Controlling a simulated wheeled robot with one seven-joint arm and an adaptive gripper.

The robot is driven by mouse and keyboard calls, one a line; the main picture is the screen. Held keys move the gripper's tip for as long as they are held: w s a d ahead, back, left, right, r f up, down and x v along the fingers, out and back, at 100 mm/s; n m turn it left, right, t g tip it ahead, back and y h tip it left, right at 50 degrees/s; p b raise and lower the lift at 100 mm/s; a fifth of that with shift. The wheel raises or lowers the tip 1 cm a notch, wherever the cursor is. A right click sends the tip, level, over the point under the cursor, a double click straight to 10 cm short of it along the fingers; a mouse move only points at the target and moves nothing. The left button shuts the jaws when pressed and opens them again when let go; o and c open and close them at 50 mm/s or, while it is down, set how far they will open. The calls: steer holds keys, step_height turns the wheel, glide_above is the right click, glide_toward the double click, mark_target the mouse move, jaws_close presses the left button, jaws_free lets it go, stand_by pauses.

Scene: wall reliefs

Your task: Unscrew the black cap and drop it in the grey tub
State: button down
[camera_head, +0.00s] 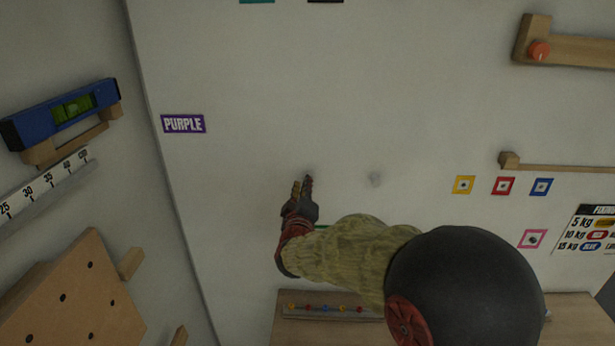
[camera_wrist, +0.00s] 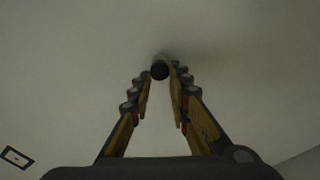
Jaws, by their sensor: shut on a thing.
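The black cap (camera_wrist: 160,71) shows in the wrist view as a small dark round end between my fingertips, near the pale wall. My gripper (camera_wrist: 161,72) is shut on it with the tips at either side. In the head view my gripper (camera_head: 304,181) points up at the white wall, left of centre; the cap cannot be made out there. How far the cap is turned cannot be told. I do not see a grey tub in either view; my arm covers part of the lower area.
A purple label (camera_head: 183,124) and a blue spirit level (camera_head: 62,112) are at left. A rail with coloured knobs (camera_head: 328,309) sits below. Wooden bars (camera_head: 575,49) are at right. The wall above my gripper is clear.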

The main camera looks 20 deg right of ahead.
steer(key=shift+f, duration=0.15)
steer(key=shift+a+f+n+p, duration=0.1)
steer(key=shift+f+n+p, duration=0.05)
steer(key=shift+n+p, duration=1.2)
steer(key=shift+f+n+p, duration=0.1)
steer(key=shift+n+p, duration=1.15)
steer(key=shift+p, duration=0.05)
